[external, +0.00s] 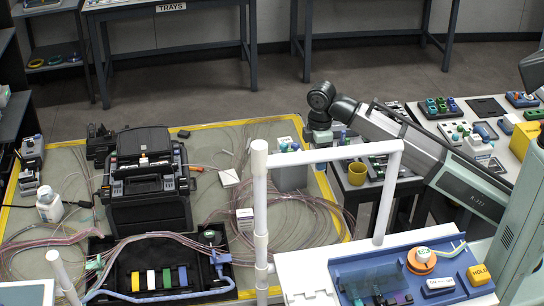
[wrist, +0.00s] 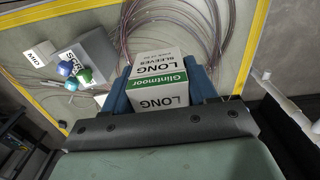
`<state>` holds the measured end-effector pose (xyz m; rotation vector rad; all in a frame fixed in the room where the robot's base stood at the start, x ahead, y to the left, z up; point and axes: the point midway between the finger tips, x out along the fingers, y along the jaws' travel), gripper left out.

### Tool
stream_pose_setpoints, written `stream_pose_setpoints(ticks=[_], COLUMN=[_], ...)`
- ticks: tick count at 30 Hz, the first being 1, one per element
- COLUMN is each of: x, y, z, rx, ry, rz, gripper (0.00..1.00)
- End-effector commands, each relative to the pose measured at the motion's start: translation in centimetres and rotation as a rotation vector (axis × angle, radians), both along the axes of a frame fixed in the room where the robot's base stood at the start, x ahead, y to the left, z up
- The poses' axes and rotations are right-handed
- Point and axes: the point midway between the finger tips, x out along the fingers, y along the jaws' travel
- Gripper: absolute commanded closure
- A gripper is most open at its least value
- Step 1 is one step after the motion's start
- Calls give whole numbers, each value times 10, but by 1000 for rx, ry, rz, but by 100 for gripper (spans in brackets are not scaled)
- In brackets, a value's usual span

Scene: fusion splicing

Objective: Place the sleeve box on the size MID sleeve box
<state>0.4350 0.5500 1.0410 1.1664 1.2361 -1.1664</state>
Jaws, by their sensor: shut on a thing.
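My gripper (wrist: 160,88) is shut on a white and green sleeve box (wrist: 160,72), marked LONG and Glintmoor, with a blue finger on each side. In the external view my gripper (external: 320,128) is above the back right of the work mat; I cannot make out the held box there. A small white box marked MID (wrist: 40,55) lies at the upper left of the wrist view, apart from the held box. It appears to be the small white box (external: 245,218) on the mat in the external view.
A grey box (external: 290,176) with coloured caps by its top stands between my gripper and the MID box; it also shows in the wrist view (wrist: 92,50). Fibre coils (external: 300,222) spread over the mat. A black splicer (external: 150,190) stands left. A white rail (external: 330,154) crosses the foreground.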

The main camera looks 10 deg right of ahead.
Motion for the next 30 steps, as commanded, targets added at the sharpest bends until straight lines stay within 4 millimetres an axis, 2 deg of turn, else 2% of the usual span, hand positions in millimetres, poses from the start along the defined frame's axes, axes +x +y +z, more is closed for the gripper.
stream_pose_setpoints(ticks=[2,8,11,14,19,24,30], x=[7,53,82,119,194,263,319], y=[3,16,22,28,34,32,26], z=[9,10,11,12,13,11,8], rx=[0,0,-1,-1,0,0,0], ry=[0,0,0,1,0,0,0], rz=[-2,-11,-18,-25,-37,-48,-56], gripper=[74,74,74,74,74,74,74])
